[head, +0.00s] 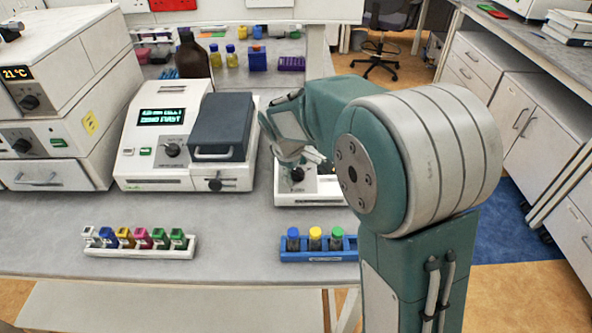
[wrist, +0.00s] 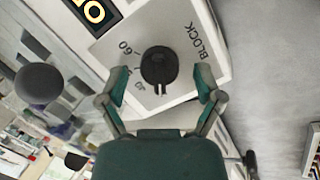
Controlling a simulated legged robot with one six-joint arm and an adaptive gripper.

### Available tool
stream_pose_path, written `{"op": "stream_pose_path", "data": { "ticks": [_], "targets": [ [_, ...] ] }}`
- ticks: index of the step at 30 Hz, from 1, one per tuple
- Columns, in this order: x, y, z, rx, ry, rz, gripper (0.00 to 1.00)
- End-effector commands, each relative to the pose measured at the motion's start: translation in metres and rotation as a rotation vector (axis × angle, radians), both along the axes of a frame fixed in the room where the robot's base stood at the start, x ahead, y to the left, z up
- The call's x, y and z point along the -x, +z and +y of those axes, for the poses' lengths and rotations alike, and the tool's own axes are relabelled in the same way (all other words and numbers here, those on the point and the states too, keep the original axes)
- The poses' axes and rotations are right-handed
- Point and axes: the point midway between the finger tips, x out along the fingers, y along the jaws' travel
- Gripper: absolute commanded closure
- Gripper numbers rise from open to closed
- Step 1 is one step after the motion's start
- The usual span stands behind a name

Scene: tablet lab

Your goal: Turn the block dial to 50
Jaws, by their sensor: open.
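The block dial (wrist: 159,66) is a round black knob on a pale panel printed "BLOCK". A "60" and a tick show to its upper left. Another label is partly covered by the left finger, and a smaller, hard-to-read one sits lower left. The knob's pointer end faces down in the wrist view, away from the "60". My gripper (wrist: 157,82) is open, with one finger on each side of the knob and visible gaps. In the head view, the white block unit (head: 310,191) is partly hidden behind my arm; its dial (head: 324,168) shows only partly.
A white instrument (head: 146,150) with a green screen and dark lid stands left of the block unit. A rack of coloured vials (head: 140,251) and a blue tube rack (head: 318,256) stand in front. An amber display (wrist: 92,11) is beside the dial. Bare bench lies between the racks.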

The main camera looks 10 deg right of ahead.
Motion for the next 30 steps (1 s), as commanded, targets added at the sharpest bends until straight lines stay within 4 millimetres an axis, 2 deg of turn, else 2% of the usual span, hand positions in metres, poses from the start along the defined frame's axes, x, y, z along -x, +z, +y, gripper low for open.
{"op": "stream_pose_path", "data": {
  "ticks": [6,7,8,9,11,12,23,30],
  "targets": [
    [-0.0001,-0.0005,-0.0003,0.000,0.000,0.000,0.16],
    [-0.0001,-0.0006,-0.0002,0.000,0.000,0.000,0.20],
    [-0.0002,-0.0006,-0.0002,0.000,0.000,0.000,0.33],
    [-0.0003,-0.0007,-0.0002,0.000,0.000,0.000,0.51],
    [-0.0003,-0.0007,-0.0002,0.000,0.000,0.000,0.78],
    [-0.0003,-0.0009,-0.0001,0.000,0.000,0.000,0.96],
    [0.0001,-0.0016,-0.0003,-0.006,-0.018,0.001,0.98],
    [0.0002,-0.0020,-0.0006,-0.041,-0.118,-0.004,0.98]
  ]
}}
